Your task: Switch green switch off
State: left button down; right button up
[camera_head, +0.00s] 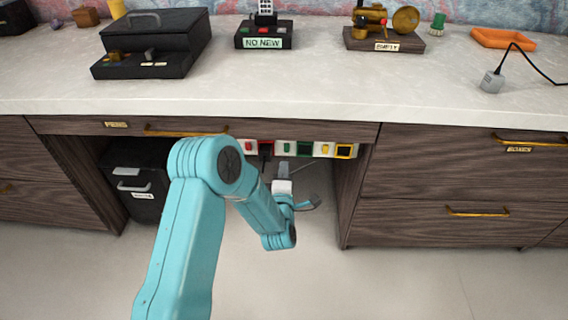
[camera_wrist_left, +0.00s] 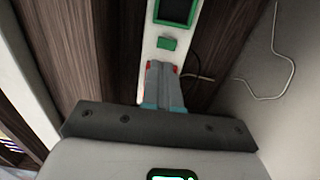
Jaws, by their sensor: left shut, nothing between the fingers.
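The green switch (camera_head: 286,147) is a small green block on a white power strip under the desk, left of a green-framed socket (camera_head: 304,149). In the left wrist view the green switch (camera_wrist_left: 166,43) shows just beyond my fingertips, with the green-framed socket (camera_wrist_left: 176,11) above it. Whether it is on or off cannot be told. My left gripper (camera_head: 284,168) is shut and empty, in front of the strip; its closed fingers (camera_wrist_left: 162,66) point toward the switch with a small apparent gap. Red corners of a socket show beside the fingertips. My right gripper is not in view.
The power strip (camera_wrist_left: 151,25) also carries a red switch (camera_head: 248,147) and a yellow switch (camera_head: 325,149). The desk drawer (camera_head: 210,128) overhangs the strip. A black cabinet (camera_head: 135,190) stands at the left of the recess. Loose cables (camera_wrist_left: 285,70) hang nearby.

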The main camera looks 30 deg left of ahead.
pick_arm(q)
jog(key=v, duration=0.6)
jog(key=shift+s+d+p, duration=0.15)
jog(key=shift+s+p, duration=0.1)
jog(key=shift+p, duration=0.2)
jog(key=shift+r, duration=0.15)
jog(key=s+d+f+m+g+h, duration=0.35)
jog(key=d+f+m, duration=0.2)
jog(key=f, duration=0.25)
jog(key=s+d+f+m+g+h, duration=0.3)
jog(key=d+f+m+h, duration=0.15)
jog(key=d+f, duration=0.2)
jog(key=s+d+f+m+g+h, duration=0.35)
jog(key=s+m, duration=0.25)
jog(key=s, duration=0.2)
jog(key=s+d+f+m+g+h, duration=0.2)
jog(key=s+d+m+g, duration=0.3)
jog(key=s, duration=0.3)
notch_tip(320, 180, up, 30)
jog(key=m+p, duration=0.1)
jog(key=p, duration=2.9)
jog(key=shift+s+a+f, duration=0.2)
jog(key=shift+a, duration=0.25)
jog(key=shift+f, duration=0.1)
